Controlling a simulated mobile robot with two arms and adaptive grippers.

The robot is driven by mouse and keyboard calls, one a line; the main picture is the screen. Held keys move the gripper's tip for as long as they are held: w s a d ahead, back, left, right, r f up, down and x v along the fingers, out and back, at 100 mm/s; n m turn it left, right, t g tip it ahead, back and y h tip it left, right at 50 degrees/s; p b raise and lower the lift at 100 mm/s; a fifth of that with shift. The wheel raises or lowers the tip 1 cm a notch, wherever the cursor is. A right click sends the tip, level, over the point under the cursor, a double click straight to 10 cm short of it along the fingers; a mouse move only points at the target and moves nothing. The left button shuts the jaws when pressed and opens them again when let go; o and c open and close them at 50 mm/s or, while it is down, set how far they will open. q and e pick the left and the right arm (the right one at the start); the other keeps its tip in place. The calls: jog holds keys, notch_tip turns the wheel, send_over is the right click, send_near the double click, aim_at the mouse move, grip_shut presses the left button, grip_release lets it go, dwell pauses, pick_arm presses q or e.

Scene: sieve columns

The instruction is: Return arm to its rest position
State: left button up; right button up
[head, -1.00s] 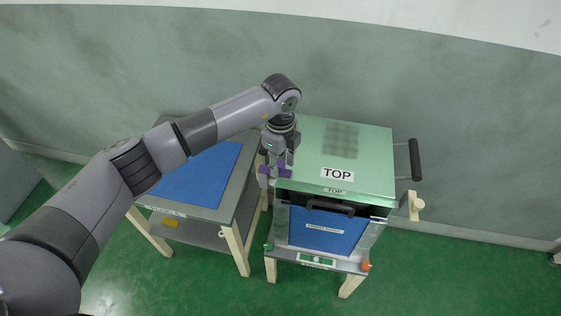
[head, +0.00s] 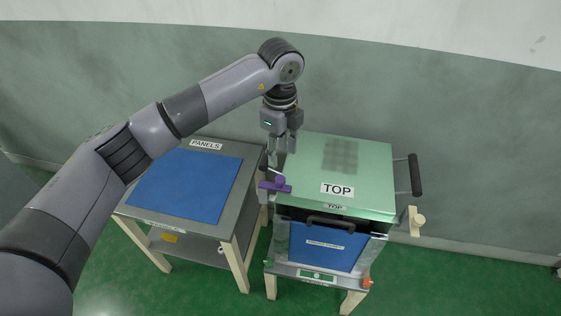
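My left arm reaches in from the left and bends down at the wrist. My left gripper (head: 282,146) points down beside the left edge of the green box top labelled TOP (head: 360,178). Its two fingers look apart, with nothing seen between them. It is above and clear of a purple handle (head: 276,185) at the left front corner of the box. My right gripper is not in view.
A table with a blue panel (head: 188,184), labelled PANELS, stands left of the box. The box has a blue front panel (head: 323,245) with a dark handle, and a black side handle (head: 415,174) at right. The green floor at right is clear.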

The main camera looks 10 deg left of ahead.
pick_arm(q)
jog(key=shift+r, duration=0.5)
